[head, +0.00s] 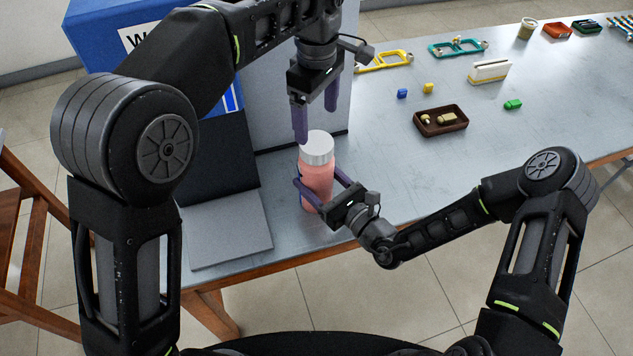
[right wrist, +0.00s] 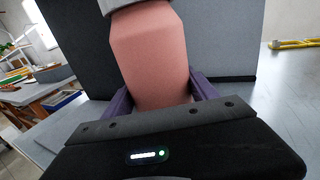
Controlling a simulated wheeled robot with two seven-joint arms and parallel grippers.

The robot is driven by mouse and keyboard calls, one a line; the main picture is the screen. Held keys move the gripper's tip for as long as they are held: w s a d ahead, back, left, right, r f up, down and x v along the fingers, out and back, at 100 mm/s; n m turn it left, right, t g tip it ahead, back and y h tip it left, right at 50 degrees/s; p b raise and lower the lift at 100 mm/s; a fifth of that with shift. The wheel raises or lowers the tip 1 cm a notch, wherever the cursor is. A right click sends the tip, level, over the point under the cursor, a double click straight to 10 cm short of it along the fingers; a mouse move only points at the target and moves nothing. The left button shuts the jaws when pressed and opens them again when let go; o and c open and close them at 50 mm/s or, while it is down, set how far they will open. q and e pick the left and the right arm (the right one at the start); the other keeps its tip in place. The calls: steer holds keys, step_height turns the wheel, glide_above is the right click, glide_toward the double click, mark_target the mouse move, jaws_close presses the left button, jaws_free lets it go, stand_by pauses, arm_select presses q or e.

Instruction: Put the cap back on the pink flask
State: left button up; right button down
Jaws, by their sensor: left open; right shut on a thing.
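The pink flask (head: 317,184) stands near the front edge of the table, and its body fills the middle of the right wrist view (right wrist: 153,55). A whitish-grey cap (head: 317,148) sits at the top of the flask; I cannot tell whether it is screwed tight. Only the cap's lower edge (right wrist: 122,4) shows in the right wrist view. My right gripper (head: 320,182) is shut around the flask's body, one purple finger on each side. My left gripper (head: 316,122) is open and points down just above the cap, its near fingertip close to the cap's upper left.
A grey folded stand (head: 232,235) and a blue box (head: 92,40) are left of the flask.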

mark_target(316, 142)
arm_select(q)
steer(key=shift+n, duration=0.6)
steer(key=shift+f, duration=4)
